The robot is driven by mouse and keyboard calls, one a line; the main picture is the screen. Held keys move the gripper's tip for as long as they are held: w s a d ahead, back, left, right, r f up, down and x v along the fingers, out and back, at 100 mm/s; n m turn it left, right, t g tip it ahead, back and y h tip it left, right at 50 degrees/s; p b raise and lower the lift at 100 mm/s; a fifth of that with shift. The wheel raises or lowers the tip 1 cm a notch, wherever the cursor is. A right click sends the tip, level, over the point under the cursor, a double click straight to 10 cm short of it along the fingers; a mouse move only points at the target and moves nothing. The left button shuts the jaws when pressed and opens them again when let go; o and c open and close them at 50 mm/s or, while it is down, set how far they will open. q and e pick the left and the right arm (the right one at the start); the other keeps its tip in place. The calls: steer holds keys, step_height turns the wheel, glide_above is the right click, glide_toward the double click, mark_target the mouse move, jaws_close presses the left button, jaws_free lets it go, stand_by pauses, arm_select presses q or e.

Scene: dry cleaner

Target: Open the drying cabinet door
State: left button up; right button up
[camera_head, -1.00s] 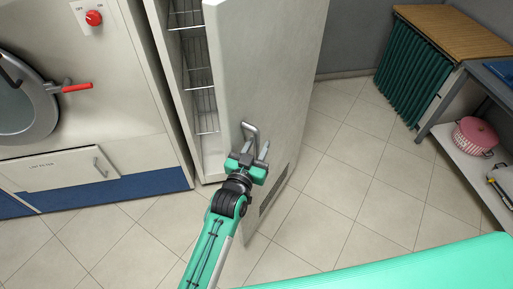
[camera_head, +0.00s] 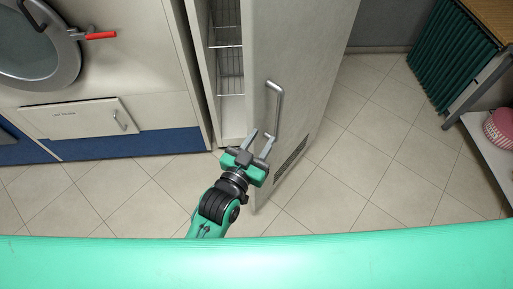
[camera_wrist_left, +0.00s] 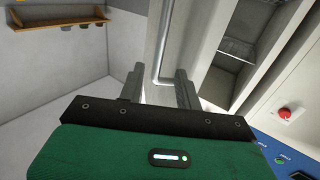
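The drying cabinet door (camera_head: 300,62) is a tall pale panel with a vent near its bottom. It stands open, and the cabinet interior (camera_head: 231,108) with wire shelves shows to its left. The door handle (camera_head: 277,108) is a metal bar on the door's face; it also shows in the left wrist view (camera_wrist_left: 166,45). My left gripper (camera_head: 262,139) is at the handle's lower end. Its fingers are apart. In the wrist view the handle's lower bend appears between the fingertips (camera_wrist_left: 159,82); I cannot tell whether they touch it. My right gripper is not in view.
A machine with a round door (camera_head: 40,55) and red lever (camera_head: 101,36) stands left of the cabinet. A table with a green pleated curtain (camera_head: 448,60) and a shelf with a pink basket (camera_head: 499,128) are at right. Tiled floor (camera_head: 370,150) right of the door is clear.

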arm_select(q)
steer(key=shift+v, duration=1)
